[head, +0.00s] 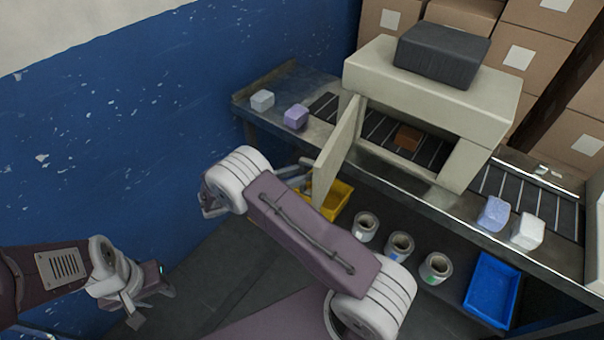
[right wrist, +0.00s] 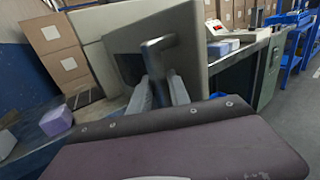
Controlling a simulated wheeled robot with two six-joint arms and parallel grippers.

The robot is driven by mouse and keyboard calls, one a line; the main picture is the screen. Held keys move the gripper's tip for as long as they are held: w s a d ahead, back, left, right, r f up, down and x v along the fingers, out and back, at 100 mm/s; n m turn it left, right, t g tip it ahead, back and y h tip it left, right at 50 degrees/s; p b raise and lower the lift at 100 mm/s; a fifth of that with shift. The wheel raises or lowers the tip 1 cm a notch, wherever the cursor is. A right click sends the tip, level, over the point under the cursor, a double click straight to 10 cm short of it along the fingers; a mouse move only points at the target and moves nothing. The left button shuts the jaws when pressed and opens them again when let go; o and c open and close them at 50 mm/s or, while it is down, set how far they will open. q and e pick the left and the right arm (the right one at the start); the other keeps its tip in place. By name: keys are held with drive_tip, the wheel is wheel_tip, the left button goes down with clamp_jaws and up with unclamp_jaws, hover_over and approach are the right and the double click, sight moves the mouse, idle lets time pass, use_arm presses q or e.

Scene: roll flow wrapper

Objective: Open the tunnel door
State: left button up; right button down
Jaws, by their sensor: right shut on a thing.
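The beige tunnel (head: 425,85) stands over the conveyor, with a brown block (head: 407,138) visible inside. Its tunnel door (head: 337,150) is swung outward from the opening, standing at a steep angle to the tunnel's front. In the right wrist view a grey handle (right wrist: 157,46) stands out from a beige panel. My right gripper (head: 305,166) is at the door's outer side, partly hidden by my arm; in the wrist view its fingers (right wrist: 165,92) are shut on the handle. My left gripper (head: 146,300) hangs low at the left, away from the door; its jaw opening is unclear.
White and lilac blocks (head: 296,117) lie on the conveyor on both sides of the tunnel. A dark box (head: 442,54) sits on top. Below are a yellow bin (head: 341,197), several rolls (head: 399,246) and a blue tray (head: 493,288). Cartons (head: 541,62) stand behind.

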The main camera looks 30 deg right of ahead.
drive_tip(key=shift+w+a, duration=0.15)
drive_tip(key=shift+w, duration=0.05)
idle(0.3)
drive_tip(key=c, duration=1.4)
unclamp_jaws()
drive_tip(key=shift+o, duration=0.2)
drive_tip(key=a+p, duration=0.4)
drive_tip(key=a, duration=0.5)
drive_tip(key=shift+w, duration=0.4)
